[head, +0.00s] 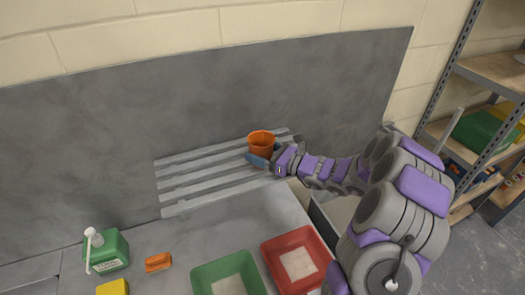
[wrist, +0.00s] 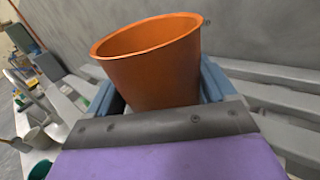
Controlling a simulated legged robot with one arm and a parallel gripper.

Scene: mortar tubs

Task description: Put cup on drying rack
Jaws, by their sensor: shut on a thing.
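An orange cup (head: 261,142) is at the right part of the grey slatted drying rack (head: 190,190) against the back wall. It is upright, with its open mouth up. My gripper (head: 260,160) is shut on the cup, with the blue fingers on either side of it. In the wrist view the cup (wrist: 155,62) fills the middle, tilted slightly in the picture, between the blue fingers (wrist: 160,90). The rack's slats (wrist: 275,98) show to the right behind it. The cup's base is hidden, so I cannot tell whether it touches the slats.
A green tub (head: 200,279) and a red tub (head: 274,254) stand at the front of the counter. A green bottle (head: 112,252), an orange block (head: 158,262) and a yellow block (head: 113,288) are at the left. Metal shelves (head: 490,70) stand at the right. The rack's left part is clear.

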